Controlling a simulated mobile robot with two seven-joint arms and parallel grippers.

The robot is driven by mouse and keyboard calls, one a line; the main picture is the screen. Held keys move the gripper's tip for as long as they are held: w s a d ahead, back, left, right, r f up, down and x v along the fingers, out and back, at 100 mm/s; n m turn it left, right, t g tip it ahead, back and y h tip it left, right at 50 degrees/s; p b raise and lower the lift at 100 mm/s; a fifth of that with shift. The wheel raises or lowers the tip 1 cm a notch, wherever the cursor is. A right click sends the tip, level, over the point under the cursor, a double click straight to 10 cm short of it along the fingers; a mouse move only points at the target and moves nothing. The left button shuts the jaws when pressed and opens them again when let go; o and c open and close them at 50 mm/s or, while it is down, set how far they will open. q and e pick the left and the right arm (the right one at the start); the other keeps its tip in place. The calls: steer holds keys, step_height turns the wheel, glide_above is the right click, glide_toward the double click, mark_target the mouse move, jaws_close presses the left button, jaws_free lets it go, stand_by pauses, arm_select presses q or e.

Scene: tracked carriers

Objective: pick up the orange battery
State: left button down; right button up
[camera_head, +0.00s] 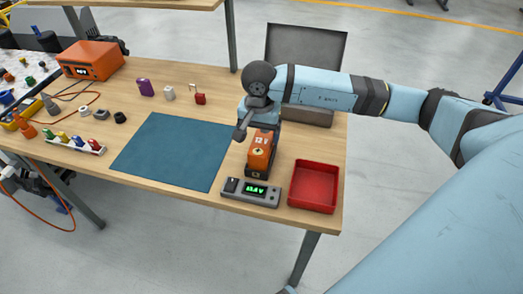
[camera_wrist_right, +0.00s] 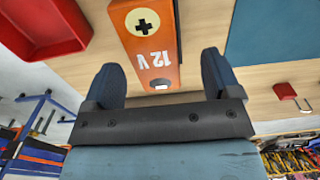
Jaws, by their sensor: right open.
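The orange battery (camera_head: 260,154) stands in a dark holder near the right end of the wooden table, behind a grey meter with a green display (camera_head: 250,191). In the right wrist view the battery (camera_wrist_right: 150,40) shows a cream disc with a black plus and "12 V". My right gripper (camera_head: 251,122) is at the far end of the battery, its arm coming in from the right. In the wrist view its two blue fingers (camera_wrist_right: 162,75) are apart, with the battery's end appearing between them. Whether they touch it is unclear. My left gripper is in neither view.
A red tray (camera_head: 314,187) stands right of the battery; a blue mat (camera_head: 175,150) lies left of it. A red padlock (camera_head: 200,98), a purple item (camera_head: 145,88) and an orange box (camera_head: 91,60) stand farther left. A dark panel (camera_head: 305,48) rises behind.

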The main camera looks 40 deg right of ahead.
mark_target(261, 140)
steer(key=f, duration=0.5)
steer(key=shift+s+d, duration=0.1)
steer(key=shift+s, duration=0.25)
jaws_close()
steer(key=shift+r, duration=0.1)
